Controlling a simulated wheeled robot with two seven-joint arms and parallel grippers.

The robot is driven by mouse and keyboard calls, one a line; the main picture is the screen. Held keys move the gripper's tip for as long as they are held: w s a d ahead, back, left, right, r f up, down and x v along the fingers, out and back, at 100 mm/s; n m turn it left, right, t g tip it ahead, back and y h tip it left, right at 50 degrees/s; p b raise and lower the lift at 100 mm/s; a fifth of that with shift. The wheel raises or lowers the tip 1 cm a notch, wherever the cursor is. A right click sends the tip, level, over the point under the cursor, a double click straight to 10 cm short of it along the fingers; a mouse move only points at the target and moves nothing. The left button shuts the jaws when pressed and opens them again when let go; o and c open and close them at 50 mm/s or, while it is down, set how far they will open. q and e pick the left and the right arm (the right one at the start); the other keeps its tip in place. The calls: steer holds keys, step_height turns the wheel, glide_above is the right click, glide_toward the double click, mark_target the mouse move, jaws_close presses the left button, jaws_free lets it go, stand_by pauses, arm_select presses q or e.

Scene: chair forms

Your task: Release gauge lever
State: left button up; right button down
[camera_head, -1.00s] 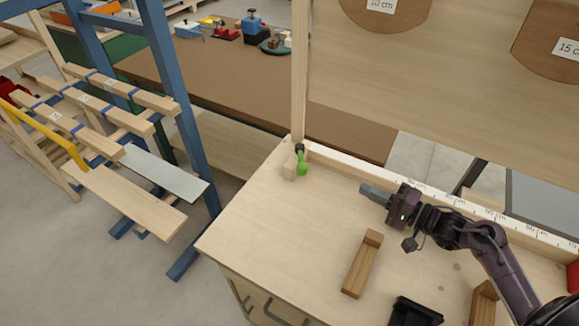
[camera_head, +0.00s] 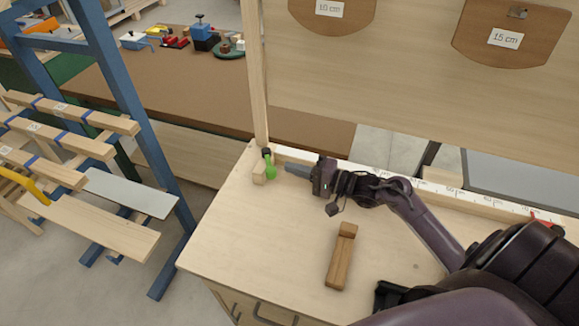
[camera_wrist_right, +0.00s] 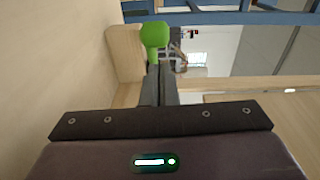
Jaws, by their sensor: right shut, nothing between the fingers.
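The gauge lever (camera_head: 270,171) is a green knob on a dark pivot, beside a small wooden block (camera_head: 259,172) at the left end of the white ruler fence. My right gripper (camera_head: 287,167) is shut and empty, its fingertips just right of the green knob in the head view. In the right wrist view the green knob (camera_wrist_right: 154,36) appears just beyond the tips of the closed fingers (camera_wrist_right: 158,72), with the wooden block (camera_wrist_right: 125,52) behind it. I cannot tell whether the tips touch the knob. My left gripper is not in view.
A brown wooden piece (camera_head: 341,257) lies on the pale bench top (camera_head: 240,236). The ruler fence (camera_head: 440,188) runs along the back edge. A pale upright board (camera_head: 400,90) rises behind it. A blue rack (camera_head: 140,130) stands to the left.

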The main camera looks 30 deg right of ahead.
steer(key=shift+a+r, duration=0.15)
steer(key=shift+a, duration=0.6)
steer(key=shift+w+a, duration=0.1)
